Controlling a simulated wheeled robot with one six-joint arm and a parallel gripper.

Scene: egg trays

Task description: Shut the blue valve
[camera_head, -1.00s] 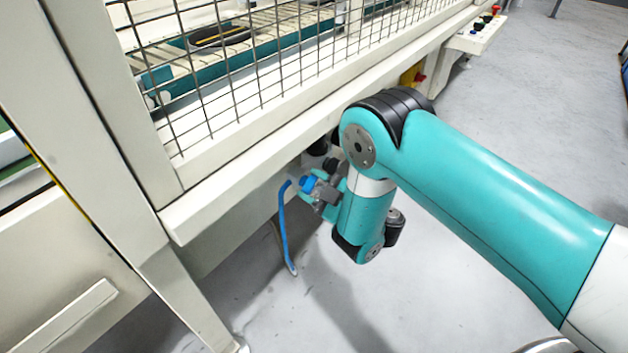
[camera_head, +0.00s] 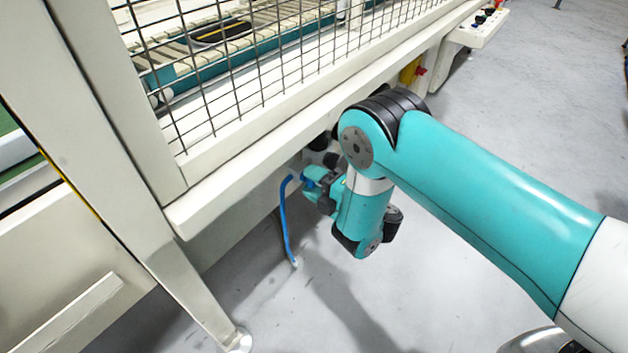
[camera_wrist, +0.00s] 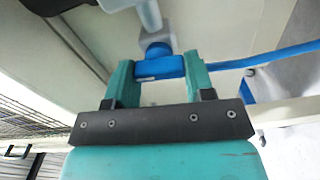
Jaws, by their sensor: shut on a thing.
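The blue valve (camera_wrist: 160,67) shows in the wrist view as a blue block on a pale grey pipe, under the machine's edge. My gripper (camera_wrist: 160,72) has one teal finger on each side of the blue block and is shut on it. In the head view my gripper (camera_head: 308,180) reaches in below the machine's frame beam. There the valve is small and largely hidden by the gripper, so its handle angle cannot be told.
The machine's beam (camera_head: 260,150) and wire mesh (camera_head: 260,75) lie just above. A yellow and red switch (camera_head: 411,72) sits farther along. Open floor (camera_head: 520,120) lies right.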

